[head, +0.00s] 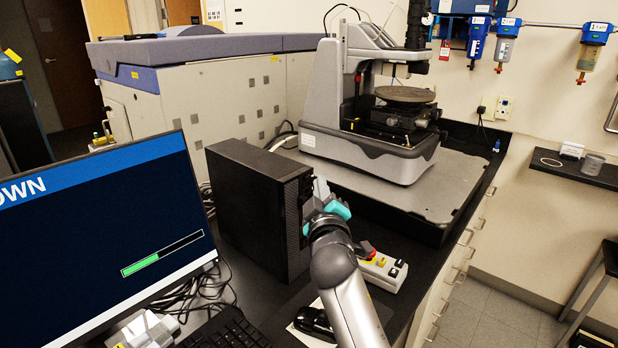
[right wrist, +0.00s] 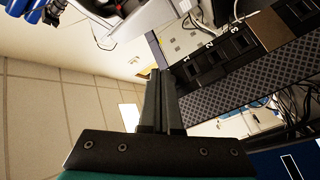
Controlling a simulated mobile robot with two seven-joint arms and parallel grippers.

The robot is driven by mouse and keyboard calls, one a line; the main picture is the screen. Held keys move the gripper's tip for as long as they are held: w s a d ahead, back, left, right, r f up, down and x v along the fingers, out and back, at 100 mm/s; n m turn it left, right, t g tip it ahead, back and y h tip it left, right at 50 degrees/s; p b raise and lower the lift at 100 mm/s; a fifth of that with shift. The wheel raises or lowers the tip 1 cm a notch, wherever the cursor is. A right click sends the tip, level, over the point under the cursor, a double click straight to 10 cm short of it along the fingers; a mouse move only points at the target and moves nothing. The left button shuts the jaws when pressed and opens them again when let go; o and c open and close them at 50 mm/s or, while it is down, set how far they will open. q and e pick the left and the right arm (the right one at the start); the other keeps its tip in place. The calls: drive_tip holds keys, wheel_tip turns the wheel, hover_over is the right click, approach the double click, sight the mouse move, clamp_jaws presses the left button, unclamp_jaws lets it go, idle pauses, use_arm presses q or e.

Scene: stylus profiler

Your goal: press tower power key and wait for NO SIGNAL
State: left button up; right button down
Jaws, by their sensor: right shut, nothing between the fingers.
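The black tower (head: 248,205) stands upright on the dark bench, right of the monitor (head: 95,235). The monitor shows a dark blue screen, a partly cut-off heading ending in "OWN", and a partly filled green bar. My right gripper (head: 316,192) is at the tower's front face and hides part of it. In the right wrist view the gripper's shut, empty fingers (right wrist: 157,75) are beside the tower's front (right wrist: 225,55), where the labels 1, 2 and 3 show. I cannot make out the power key or tell whether the fingertips touch the front. My left gripper is not in view.
The stylus profiler (head: 370,125) stands on a grey plate behind the tower. A control box (head: 385,272) with a red button sits right of my forearm. A keyboard (head: 228,330), a black mouse (head: 314,322) and loose cables crowd the front.

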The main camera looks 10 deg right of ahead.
drive_tip(key=s+d+p, duration=0.1)
drive_tip(key=s, duration=0.1)
drive_tip(key=s+d+p, duration=0.2)
idle(0.5)
idle(0.3)
